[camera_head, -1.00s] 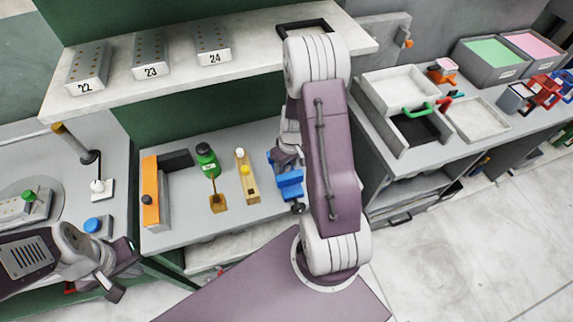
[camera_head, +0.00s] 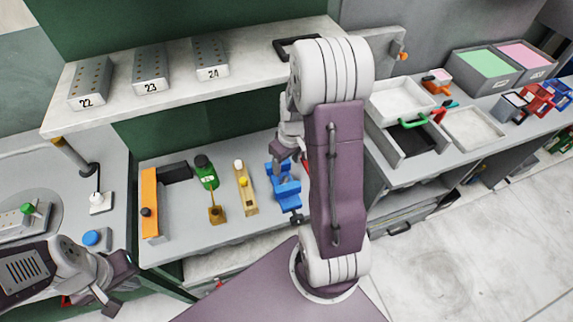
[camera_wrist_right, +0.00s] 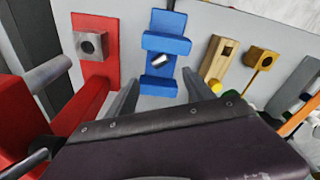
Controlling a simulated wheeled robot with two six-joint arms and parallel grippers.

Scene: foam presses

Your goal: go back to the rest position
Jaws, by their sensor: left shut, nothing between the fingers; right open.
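My right gripper (camera_wrist_right: 163,94) is open in the right wrist view, with nothing between its two grey fingers. A blue fixture (camera_wrist_right: 167,45) with a metal pin lies just beyond the fingertips. My right arm link covers much of that area, and the right fingertips cannot be made out there. My left gripper (camera_head: 112,303) is shut and empty at the lower left of the head view, in front of the bench.
An orange block (camera_head: 149,200), a green bottle (camera_head: 206,174) and a wooden fixture (camera_head: 246,190) stand on the low bench. Above is a shelf with numbered blocks (camera_head: 150,70). A red fixture (camera_wrist_right: 95,45) stands beside the blue one. Trays (camera_head: 475,130) lie right; the floor (camera_head: 460,240) is clear.

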